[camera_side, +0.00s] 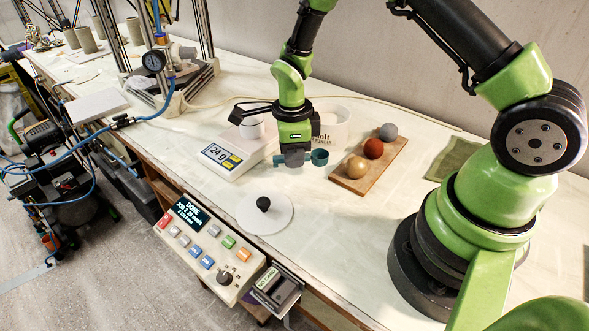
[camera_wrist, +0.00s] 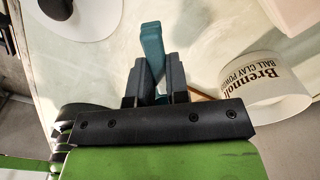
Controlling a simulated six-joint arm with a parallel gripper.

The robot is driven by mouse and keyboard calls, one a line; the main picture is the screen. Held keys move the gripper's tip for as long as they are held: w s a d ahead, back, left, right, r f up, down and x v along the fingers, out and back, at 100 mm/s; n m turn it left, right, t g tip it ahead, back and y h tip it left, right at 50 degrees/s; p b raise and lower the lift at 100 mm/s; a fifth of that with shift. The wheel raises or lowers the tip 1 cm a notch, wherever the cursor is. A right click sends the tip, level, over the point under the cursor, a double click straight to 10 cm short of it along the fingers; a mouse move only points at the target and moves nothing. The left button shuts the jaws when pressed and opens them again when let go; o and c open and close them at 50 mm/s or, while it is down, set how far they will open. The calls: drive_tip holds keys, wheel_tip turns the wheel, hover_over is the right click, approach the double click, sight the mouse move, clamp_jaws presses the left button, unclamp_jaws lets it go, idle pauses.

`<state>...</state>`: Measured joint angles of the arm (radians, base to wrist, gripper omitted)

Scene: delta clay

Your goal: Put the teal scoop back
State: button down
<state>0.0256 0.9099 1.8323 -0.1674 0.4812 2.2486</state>
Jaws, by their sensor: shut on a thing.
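My gripper (camera_side: 296,156) is shut on the teal scoop (camera_side: 319,157) and holds it above the table, in front of the white clay-powder tub (camera_side: 338,131). The scoop's small cup points right in the side view. In the wrist view, the teal scoop (camera_wrist: 152,48) shows as a bar between the two dark fingers of my gripper (camera_wrist: 154,80). The tub (camera_wrist: 262,88), printed as ball clay powder, lies to the right there. Its inside is hidden in both views. Its round white lid (camera_side: 278,219) with a black knob lies on the table.
A wooden board (camera_side: 390,165) with three balls stands to the right. A control box (camera_side: 212,246) is at the front edge. A green cloth (camera_side: 453,158) lies far right.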

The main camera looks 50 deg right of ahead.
sight(293, 180)
drive_tip(key=shift+f, duration=2.1)
drive_tip(key=shift+f, duration=0.1)
drive_tip(key=c, duration=1.1)
unclamp_jaws()
